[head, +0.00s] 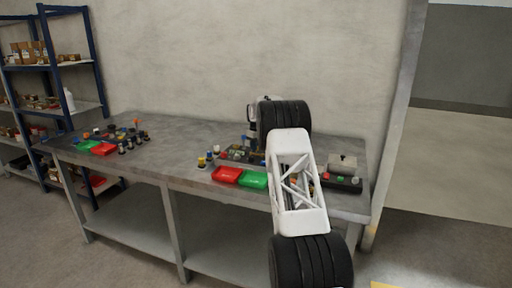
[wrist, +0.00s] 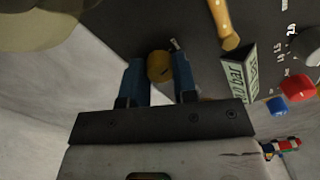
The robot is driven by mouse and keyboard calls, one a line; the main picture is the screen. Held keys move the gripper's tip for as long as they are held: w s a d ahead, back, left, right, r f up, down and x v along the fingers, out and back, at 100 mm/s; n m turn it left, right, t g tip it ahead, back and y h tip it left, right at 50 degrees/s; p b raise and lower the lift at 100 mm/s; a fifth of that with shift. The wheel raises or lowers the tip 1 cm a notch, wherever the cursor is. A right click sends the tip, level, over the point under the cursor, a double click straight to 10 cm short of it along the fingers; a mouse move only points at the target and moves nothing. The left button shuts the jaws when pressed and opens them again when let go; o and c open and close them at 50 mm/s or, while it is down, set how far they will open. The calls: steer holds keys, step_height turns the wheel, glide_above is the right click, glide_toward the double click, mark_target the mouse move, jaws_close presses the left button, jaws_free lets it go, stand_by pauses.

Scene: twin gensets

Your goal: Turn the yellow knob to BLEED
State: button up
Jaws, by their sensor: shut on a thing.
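The yellow knob (wrist: 159,65) shows in the wrist view as a round, dull yellow piece on the dark panel. My gripper (wrist: 157,72) has its two blue fingers on either side of it and is shut on it. A small pale pin or pointer sits just beyond the knob, by the right fingertip. No BLEED mark can be read, so I cannot tell the knob's setting. In the head view my own arm hides the gripper and the knob.
In the wrist view a yellow handle (wrist: 224,24), a label plate (wrist: 238,76), a red cap (wrist: 297,87) and a blue cap (wrist: 278,106) lie right of my gripper. In the head view red (head: 227,175) and green (head: 253,180) trays stand at the bench (head: 190,185) front.

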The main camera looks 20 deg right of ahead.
steer(key=shift+m, duration=2.1)
steer(key=o, duration=0.9)
steer(key=shift+r, duration=0.1)
steer(key=shift+r, duration=3.8)
